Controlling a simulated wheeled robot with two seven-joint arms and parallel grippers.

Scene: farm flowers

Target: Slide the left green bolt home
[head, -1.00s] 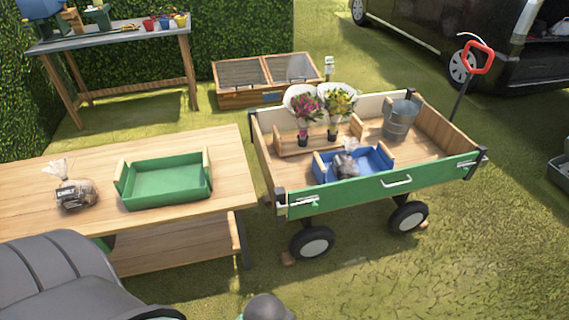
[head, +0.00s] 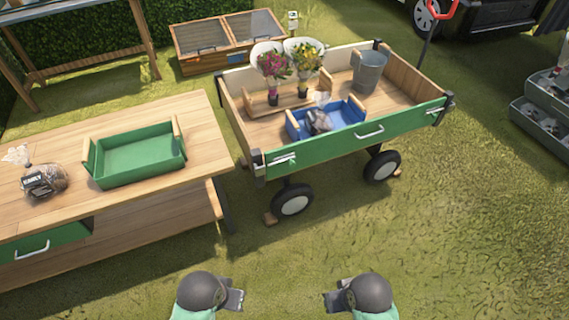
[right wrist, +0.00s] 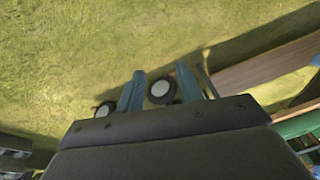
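The garden cart (head: 335,143) stands ahead with its green front panel towards me. The left bolt (head: 282,160), a small pale bar with green on it, lies across the panel's left end by the dark corner bracket. Its exact position against the bracket is too small to tell. My left gripper (head: 236,299) and right gripper (head: 334,301) are low in the head view, on the near side of the cart and well apart from the bolt. In the right wrist view, the right gripper's fingers (right wrist: 158,90) are spread with nothing between them. The left gripper's opening is unclear.
A wooden table (head: 195,125) with a green tray (head: 140,155) and a bagged item (head: 43,182) stands left of the cart. The right bolt (head: 440,112) is at the panel's far end. A handle (head: 369,132) sticks out mid-panel. Grass in front is clear.

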